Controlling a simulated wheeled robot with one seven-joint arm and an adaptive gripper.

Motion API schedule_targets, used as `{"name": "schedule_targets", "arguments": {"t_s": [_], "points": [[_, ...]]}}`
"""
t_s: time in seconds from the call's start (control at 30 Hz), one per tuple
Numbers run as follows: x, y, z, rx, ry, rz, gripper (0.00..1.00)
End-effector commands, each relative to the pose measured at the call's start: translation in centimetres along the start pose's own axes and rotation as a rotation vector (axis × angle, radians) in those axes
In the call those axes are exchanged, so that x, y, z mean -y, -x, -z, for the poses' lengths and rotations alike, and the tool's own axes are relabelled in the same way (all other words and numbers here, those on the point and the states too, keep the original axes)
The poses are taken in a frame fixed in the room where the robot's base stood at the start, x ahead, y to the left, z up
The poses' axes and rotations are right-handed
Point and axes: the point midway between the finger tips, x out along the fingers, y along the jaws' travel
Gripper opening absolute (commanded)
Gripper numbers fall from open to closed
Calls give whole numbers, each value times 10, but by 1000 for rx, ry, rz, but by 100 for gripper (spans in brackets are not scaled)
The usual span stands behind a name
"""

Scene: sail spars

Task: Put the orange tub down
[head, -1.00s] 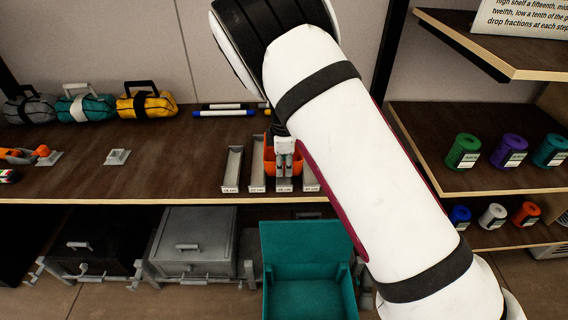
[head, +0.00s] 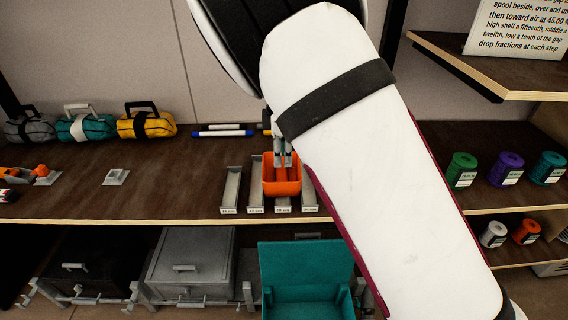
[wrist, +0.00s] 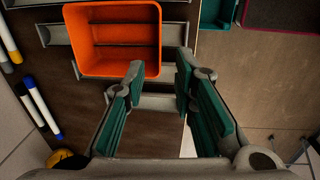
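The orange tub (head: 281,188) is upright and looks empty. It is over the middle of the narrow grey trays near the shelf's front edge; I cannot tell whether it rests on their rims. It also shows in the wrist view (wrist: 115,62), at top left. My gripper (head: 282,162) is at the tub's back side, just above its rim. In the wrist view my gripper (wrist: 160,68) has its two green-padded fingers spread apart. The tub's near right corner lies between the fingertips in the picture, with gaps to both pads.
Labelled grey trays (head: 231,190) stand side by side under and beside the tub. Blue and dark markers (head: 222,132) lie behind. Rolled bags (head: 146,122) sit at back left. A teal bin (head: 306,275) is below the shelf edge. The shelf left of the trays is largely clear.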

Motion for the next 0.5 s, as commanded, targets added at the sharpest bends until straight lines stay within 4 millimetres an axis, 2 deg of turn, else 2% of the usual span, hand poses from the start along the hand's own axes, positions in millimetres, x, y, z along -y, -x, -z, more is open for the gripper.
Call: {"name": "schedule_targets", "arguments": {"t_s": [0.33,0.43,0.5], "points": [[-6,13,3,-50,-17,-32,25],[-22,35,9,-177,-65,-129,25],[-39,64,11,-298,-127,-241,25]]}}
